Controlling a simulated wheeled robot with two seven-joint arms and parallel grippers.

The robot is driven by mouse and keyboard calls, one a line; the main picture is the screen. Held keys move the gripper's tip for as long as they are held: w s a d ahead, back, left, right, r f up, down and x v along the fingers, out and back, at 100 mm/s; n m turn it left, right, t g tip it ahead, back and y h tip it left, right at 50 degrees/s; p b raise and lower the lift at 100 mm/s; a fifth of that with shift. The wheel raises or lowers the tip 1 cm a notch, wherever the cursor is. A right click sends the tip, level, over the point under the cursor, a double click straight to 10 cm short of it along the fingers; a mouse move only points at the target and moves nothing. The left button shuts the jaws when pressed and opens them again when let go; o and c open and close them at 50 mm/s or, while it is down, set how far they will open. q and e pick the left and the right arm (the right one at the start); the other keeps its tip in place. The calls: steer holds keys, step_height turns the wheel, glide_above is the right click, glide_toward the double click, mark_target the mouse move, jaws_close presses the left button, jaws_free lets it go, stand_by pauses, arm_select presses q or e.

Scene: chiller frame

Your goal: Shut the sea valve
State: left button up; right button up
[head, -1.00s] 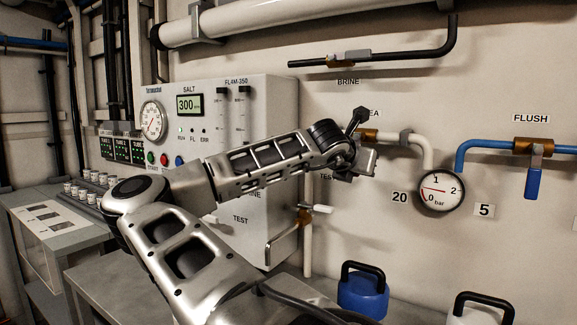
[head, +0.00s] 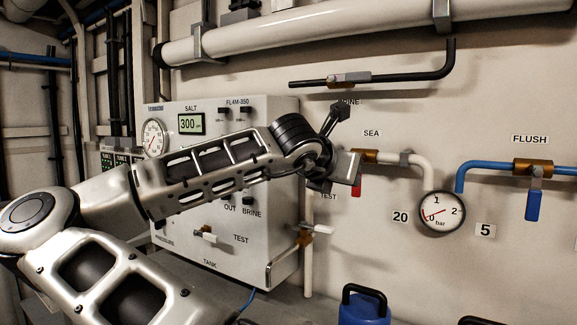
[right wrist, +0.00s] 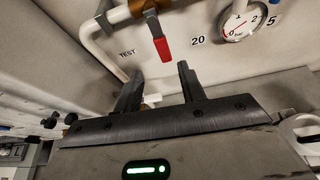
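The sea valve's brass body (head: 365,155) sits on a white pipe under the SEA label in the head view. Its red handle (head: 356,190) hangs down, across the pipe, partly hidden by my arm's end. In the right wrist view the red handle (right wrist: 162,48) points down from the brass body, just beyond and above the fingertips. My right gripper (right wrist: 160,70) is open, with an empty gap between its dark fingers; it is apart from the handle. In the head view my right gripper (head: 345,168) is beside the valve. My left gripper is not in view.
The gauge (head: 440,212) right of the valve has its needle near 0. A blue-handled flush valve (head: 533,170) is further right. A brine valve (head: 345,78) is above. The salt control box (head: 180,215) stands behind my arm. A blue container (head: 362,305) is below.

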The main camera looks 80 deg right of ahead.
steer(key=shift+v, duration=2.35)
steer(key=shift+d, duration=0.1)
